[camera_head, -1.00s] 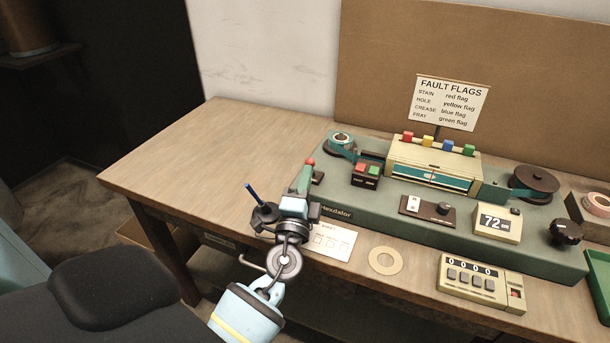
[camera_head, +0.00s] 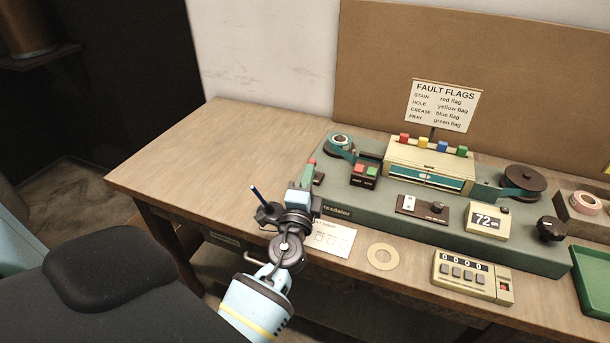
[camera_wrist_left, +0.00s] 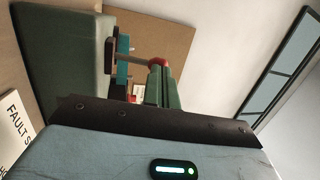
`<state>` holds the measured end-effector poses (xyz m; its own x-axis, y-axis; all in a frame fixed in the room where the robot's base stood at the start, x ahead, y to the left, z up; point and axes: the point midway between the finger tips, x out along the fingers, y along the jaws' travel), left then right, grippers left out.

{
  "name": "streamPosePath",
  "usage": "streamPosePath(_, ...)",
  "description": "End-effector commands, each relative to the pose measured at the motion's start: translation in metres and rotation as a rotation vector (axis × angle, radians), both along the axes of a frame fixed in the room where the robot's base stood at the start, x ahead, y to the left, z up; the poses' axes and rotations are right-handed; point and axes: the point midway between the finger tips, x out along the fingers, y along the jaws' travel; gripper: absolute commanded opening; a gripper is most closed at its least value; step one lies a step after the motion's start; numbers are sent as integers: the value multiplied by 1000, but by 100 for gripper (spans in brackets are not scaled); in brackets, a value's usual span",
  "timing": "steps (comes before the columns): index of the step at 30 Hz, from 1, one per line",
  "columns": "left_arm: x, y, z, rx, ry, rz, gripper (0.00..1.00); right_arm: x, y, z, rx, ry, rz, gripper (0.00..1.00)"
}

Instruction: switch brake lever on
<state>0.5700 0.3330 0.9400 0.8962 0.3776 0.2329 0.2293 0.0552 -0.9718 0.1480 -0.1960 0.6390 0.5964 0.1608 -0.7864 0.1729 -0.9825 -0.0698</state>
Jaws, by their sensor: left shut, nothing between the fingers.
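The brake lever has a red knob (camera_head: 312,162) and stands at the left end of the green machine (camera_head: 340,200). In the left wrist view the red knob (camera_wrist_left: 157,63) tops a thin rod that comes from a dark slot. My left gripper (camera_head: 307,174) is at the lever, its green fingers shut with nothing between them. In the left wrist view the fingertips (camera_wrist_left: 160,72) are right beside the knob; whether they touch it I cannot tell. The gripper hides the lever's lower part in the head view. My right gripper is not in view.
Red and green push buttons (camera_head: 364,171) and a tape reel (camera_head: 340,142) are close right of the lever. A cream flag box (camera_head: 430,160) sits behind. The table's left part (camera_head: 210,150) is clear.

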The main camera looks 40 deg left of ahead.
Motion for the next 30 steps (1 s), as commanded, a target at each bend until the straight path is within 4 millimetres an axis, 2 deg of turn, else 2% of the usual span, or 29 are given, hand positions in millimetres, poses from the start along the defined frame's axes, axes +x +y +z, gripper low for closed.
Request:
streamPosePath(1, 1, 0, 8, -10, 8, 1, 0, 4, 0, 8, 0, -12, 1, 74)
streamPosePath(6, 5, 1, 10, -2, 20, 0, 0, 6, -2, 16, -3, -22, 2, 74)
streamPosePath(20, 18, 4, 16, -6, 24, 0, 0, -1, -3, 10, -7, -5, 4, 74)
streamPosePath(30, 25, 6, 21, -6, 22, 0, 0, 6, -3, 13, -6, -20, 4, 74)
